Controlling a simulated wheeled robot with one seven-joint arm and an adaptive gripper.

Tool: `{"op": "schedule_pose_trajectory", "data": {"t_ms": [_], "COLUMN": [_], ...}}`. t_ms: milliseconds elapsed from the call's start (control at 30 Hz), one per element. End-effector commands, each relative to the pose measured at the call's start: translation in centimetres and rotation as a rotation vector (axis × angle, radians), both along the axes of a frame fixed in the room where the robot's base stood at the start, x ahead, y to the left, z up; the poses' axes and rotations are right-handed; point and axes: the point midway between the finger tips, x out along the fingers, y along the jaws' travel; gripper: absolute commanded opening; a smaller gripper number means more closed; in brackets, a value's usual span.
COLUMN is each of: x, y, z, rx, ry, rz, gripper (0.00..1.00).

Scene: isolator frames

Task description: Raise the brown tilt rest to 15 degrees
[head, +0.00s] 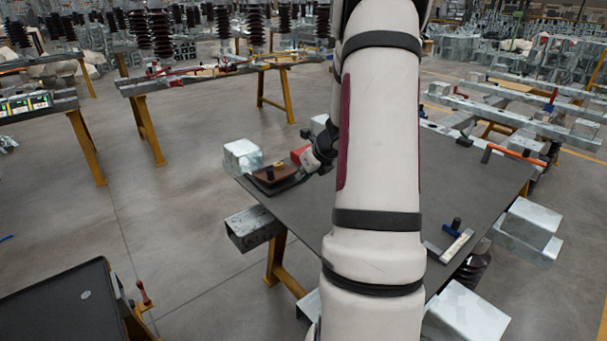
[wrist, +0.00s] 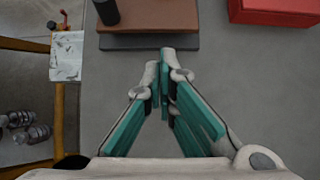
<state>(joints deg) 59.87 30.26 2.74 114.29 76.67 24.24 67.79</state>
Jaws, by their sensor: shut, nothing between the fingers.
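The brown tilt rest (head: 270,176) lies at the far left corner of the dark table, on a dark base plate. In the wrist view its brown board (wrist: 165,22) is at the top edge, cut off by the frame, with the dark base (wrist: 150,42) showing along its near side. A black upright knob (wrist: 107,11) stands at its left. The board looks flat or nearly so; I cannot read its angle. My gripper (wrist: 161,70) is shut and empty, its tips just at the near edge of the base. Whether they touch is unclear. My arm hides part of the table.
A red block (wrist: 275,11) sits right of the rest; it also shows in the head view (head: 299,154). Metal blocks (head: 242,157) stand by the table's left corner. A blue-and-black tool (head: 454,232) lies near the right edge. The tabletop (head: 462,183) right of my arm is mostly clear.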

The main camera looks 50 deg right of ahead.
Motion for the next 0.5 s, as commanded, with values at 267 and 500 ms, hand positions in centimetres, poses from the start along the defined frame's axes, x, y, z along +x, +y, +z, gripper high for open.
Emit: {"op": "schedule_pose_trajectory", "data": {"t_ms": [267, 500], "x": [2.7, 3.6], "y": [-0.6, -0.9], "z": [-3.6, -4.6], "rx": [0.0, -0.001], "ry": [0.0, -0.001], "rz": [0.003, 0.004], "gripper": [0.0, 0.0]}}
